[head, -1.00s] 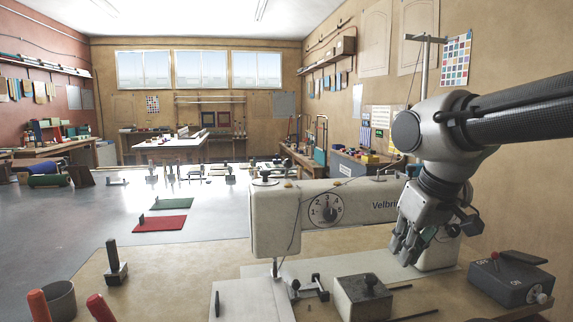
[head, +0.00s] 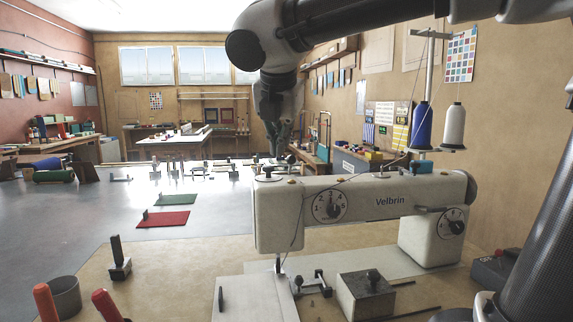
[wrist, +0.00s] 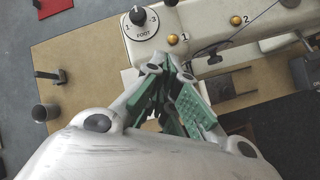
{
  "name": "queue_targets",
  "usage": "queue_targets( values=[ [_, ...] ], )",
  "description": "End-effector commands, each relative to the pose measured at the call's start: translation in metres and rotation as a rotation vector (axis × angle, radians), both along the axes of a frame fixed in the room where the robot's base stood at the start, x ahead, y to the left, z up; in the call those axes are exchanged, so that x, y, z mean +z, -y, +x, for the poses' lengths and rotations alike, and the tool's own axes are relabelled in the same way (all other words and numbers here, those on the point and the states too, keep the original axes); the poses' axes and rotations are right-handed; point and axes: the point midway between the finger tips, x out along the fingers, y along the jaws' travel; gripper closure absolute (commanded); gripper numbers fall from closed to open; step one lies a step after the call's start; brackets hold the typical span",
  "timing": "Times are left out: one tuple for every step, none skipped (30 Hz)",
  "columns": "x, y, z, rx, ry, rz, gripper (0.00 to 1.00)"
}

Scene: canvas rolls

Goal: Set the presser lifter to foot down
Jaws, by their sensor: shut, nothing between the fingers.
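The white Velbrin sewing machine (head: 375,202) stands on the bench. On top of its left end is a round dial (head: 267,178) with a dark knob. The wrist view shows this dial (wrist: 143,28) at the top, marked FOOT with 1 and 3; its pointer is too small to read. No part is plainly recognisable as the presser lifter. The needle area (head: 279,264) is under the head. My gripper (head: 277,150) is shut and empty, pointing down above and apparently behind the machine's left end. In the wrist view its green-padded fingers (wrist: 172,66) are close together, below the dial.
A numbered dial (head: 328,207) is on the machine's front. Blue (head: 421,128) and white (head: 453,127) thread cones stand behind it. A grey block (head: 366,297), a dark upright post (head: 118,258) and red handles (head: 45,301) are on the bench. The floor at left has free room.

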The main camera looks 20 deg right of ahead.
Motion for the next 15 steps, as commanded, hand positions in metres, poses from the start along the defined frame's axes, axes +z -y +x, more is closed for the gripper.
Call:
queue_targets(
  values=[
    [-0.0002,0.0006,-0.0004,0.026,-0.006,-0.02,1.0],
    [-0.0003,0.0008,-0.0005,0.039,-0.009,-0.029,1.0],
    [-0.0003,0.0009,-0.0005,0.052,-0.012,-0.037,1.0],
    [-0.0004,0.0009,-0.0006,0.058,-0.013,-0.041,1.0],
    [-0.0005,0.001,-0.0006,0.061,-0.014,-0.043,1.0],
    [-0.0005,0.001,-0.0006,0.063,-0.014,-0.045,1.0],
    [-0.0005,0.001,-0.0007,0.063,-0.014,-0.045,1.0],
    [-0.0006,0.001,-0.0007,0.063,-0.014,-0.045,1.0],
    [-0.0006,0.001,-0.0007,0.063,-0.015,-0.044,1.0],
    [-0.0006,0.001,-0.0007,0.063,-0.015,-0.044,1.0],
    [-0.0007,0.0009,-0.0007,0.063,-0.015,-0.044,1.0],
    [-0.0008,0.001,-0.0007,0.062,-0.015,-0.043,1.0],
    [-0.0009,0.001,-0.0007,0.062,-0.015,-0.043,1.0],
    [-0.0013,0.0011,-0.0004,0.062,-0.015,-0.043,1.0],
    [-0.0023,0.0013,0.0003,0.062,-0.015,-0.043,1.0]
  ],
)
